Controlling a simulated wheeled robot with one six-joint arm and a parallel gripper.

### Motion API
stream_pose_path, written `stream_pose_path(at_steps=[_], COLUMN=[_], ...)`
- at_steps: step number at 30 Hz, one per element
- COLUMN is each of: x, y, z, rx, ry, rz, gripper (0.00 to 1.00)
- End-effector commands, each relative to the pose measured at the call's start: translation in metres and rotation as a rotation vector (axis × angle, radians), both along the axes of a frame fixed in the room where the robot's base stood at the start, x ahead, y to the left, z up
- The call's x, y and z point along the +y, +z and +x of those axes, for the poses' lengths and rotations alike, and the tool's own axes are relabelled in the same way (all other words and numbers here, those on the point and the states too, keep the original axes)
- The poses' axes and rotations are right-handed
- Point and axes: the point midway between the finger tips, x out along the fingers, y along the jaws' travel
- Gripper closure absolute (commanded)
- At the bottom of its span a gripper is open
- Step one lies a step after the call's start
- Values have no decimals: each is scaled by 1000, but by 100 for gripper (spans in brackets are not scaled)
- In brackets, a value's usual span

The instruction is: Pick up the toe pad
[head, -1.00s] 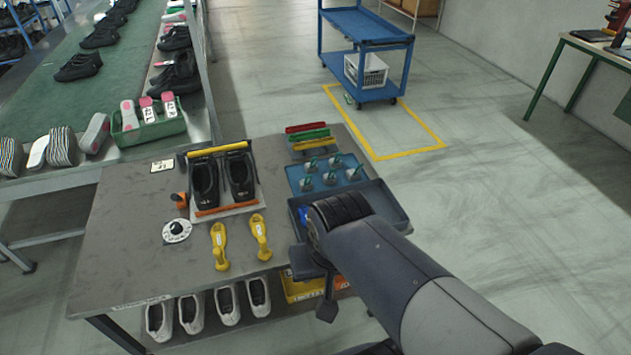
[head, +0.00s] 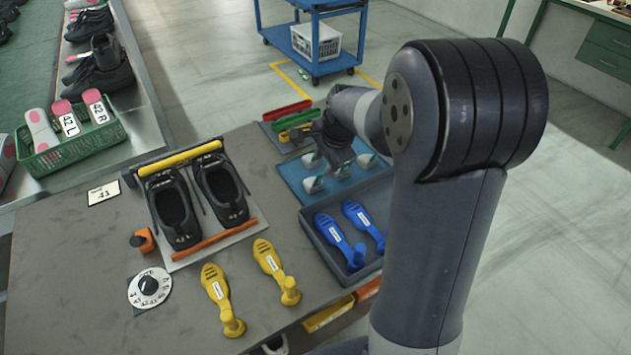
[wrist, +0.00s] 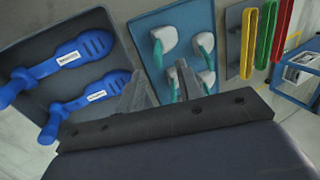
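Several pads with white heads and teal handles, which I take to be the toe pads (head: 313,184), stand on a blue mat (head: 290,192) at the right of the table. In the wrist view, pads (wrist: 163,38) lie just beyond my fingers. My gripper (head: 328,140) hangs over the far part of this mat, and the arm hides some pads. In the wrist view my gripper (wrist: 164,85) has its two fingers apart with nothing seen held between them. I cannot tell its exact height above the pads.
A grey tray with blue shoe forms (head: 340,238) is in front of the mat. Red, green and yellow bars (head: 287,112) lie behind it. Black shoes (head: 173,210) sit in a fixture at left, with yellow forms (head: 218,296) in front.

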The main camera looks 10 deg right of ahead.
Motion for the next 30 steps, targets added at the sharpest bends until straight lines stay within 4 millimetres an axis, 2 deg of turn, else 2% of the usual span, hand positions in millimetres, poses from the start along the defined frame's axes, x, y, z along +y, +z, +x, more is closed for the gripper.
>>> stream_pose_path(at_steps=[3, 13, 21, 30], x=[3, 5, 6, 7], y=[-20, -46, -80, -86], z=[6, 15, 26, 29], rx=[4, 3, 3, 1], ry=[2, 4, 4, 5], rz=[0, -1, 0, -1], gripper=[66, 66, 66, 66])
